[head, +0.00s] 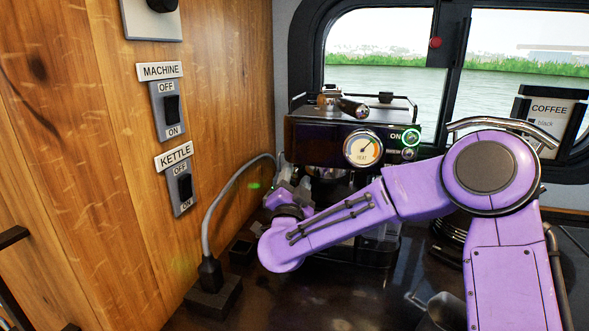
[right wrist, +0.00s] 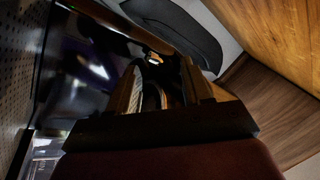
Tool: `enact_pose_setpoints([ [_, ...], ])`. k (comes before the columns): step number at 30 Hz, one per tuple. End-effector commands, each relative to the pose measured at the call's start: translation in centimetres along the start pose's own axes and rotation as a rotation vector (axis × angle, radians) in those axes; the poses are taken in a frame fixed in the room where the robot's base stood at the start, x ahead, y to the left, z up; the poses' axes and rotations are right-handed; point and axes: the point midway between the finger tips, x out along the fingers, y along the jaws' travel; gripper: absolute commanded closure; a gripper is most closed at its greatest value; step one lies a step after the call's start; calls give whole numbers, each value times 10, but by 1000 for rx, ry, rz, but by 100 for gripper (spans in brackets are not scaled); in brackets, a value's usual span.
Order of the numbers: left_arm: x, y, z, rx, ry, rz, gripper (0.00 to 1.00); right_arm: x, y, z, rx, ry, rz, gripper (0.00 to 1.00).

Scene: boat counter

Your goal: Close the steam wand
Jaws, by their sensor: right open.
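The coffee machine (head: 310,140) stands against the window wall, with a round heat gauge (head: 363,149) and a green-ringed ON knob (head: 411,138) on its front. My right arm crosses in front of it from the right. My right gripper (head: 290,180) is at the machine's left side, partly hidden by my own wrist. In the right wrist view the right gripper (right wrist: 163,88) is open, with dark, shiny curved parts between and beyond its fingers. I cannot clearly make out the steam wand or tell whether the fingers touch it. My left gripper is not in view.
The wooden wall at left carries the machine switch (head: 171,110) and kettle switch (head: 185,187). A grey cable runs from a plug block (head: 213,294) on the dark counter up toward the machine. A coffee sign (head: 549,118) stands at right.

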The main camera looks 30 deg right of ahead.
Motion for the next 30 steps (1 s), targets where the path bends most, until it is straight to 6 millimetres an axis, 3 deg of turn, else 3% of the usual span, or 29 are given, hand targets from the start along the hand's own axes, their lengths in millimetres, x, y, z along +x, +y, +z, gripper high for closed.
enact_pose_setpoints([
  [4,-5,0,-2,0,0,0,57,17,0,0,0,0,1,51],
  [12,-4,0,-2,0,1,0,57,20,0,1,-1,-1,-1,51],
  [13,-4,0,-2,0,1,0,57,20,0,1,-1,-1,-1,54],
  [17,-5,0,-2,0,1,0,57,19,-1,1,0,-1,-2,96],
  [18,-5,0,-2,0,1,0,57,19,-1,1,0,-1,-2,100],
  [30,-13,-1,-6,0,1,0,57,19,3,-8,68,-146,-162,100],
])
